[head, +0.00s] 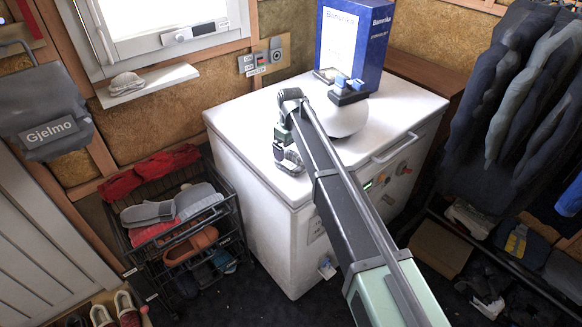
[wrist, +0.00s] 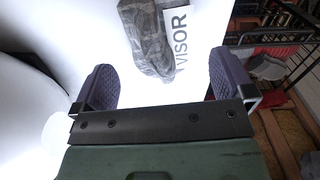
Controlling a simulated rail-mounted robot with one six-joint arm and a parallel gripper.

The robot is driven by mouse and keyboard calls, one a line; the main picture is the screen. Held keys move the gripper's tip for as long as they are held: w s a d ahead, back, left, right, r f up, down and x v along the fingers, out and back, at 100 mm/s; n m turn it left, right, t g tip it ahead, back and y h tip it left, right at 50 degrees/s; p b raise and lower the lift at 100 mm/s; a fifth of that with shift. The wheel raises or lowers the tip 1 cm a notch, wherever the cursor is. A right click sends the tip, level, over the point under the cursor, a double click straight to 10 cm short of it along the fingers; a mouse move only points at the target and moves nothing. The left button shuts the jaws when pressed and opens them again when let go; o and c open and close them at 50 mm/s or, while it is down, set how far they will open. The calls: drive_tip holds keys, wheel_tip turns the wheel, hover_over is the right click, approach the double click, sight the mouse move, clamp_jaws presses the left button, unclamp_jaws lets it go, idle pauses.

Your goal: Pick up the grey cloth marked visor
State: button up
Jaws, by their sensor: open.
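The grey cloth (wrist: 148,38) lies crumpled on the white chest lid, with a white tag reading VISOR (wrist: 180,35) along its right side in the wrist view. My gripper (wrist: 161,82) is open, its two dark ridged pads wide apart with nothing between them. The cloth is beyond the pads, roughly in line with the gap. In the head view my gripper is over the left part of the lid, partly hidden by my arm. A small grey shape (head: 289,160) just below it seems to be the cloth; its tag cannot be read there.
The white chest (head: 255,215) carries a blue box (head: 352,45) at the back and a white rounded object (head: 347,119) close to my arm. A wire basket rack (head: 180,240) with shoes and cloths stands left of it. Dark garments (head: 515,90) hang at right.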

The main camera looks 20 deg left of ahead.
sight(291, 152)
wheel_tip(291, 152, down, 5)
drive_tip(key=b, duration=0.4)
drive_tip(key=shift+f+b, duration=0.1)
drive_tip(key=shift+b, duration=0.2)
drive_tip(key=shift+r, duration=0.25)
drive_tip(key=shift+c, duration=0.3)
drive_tip(key=c, duration=0.9)
drive_tip(key=shift+o, duration=0.2)
drive_tip(key=shift+r+p, duration=0.1)
drive_tip(key=shift+p, duration=0.25)
wheel_tip(291, 152, up, 20)
drive_tip(key=p, duration=1.9)
drive_tip(key=shift+p, duration=0.4)
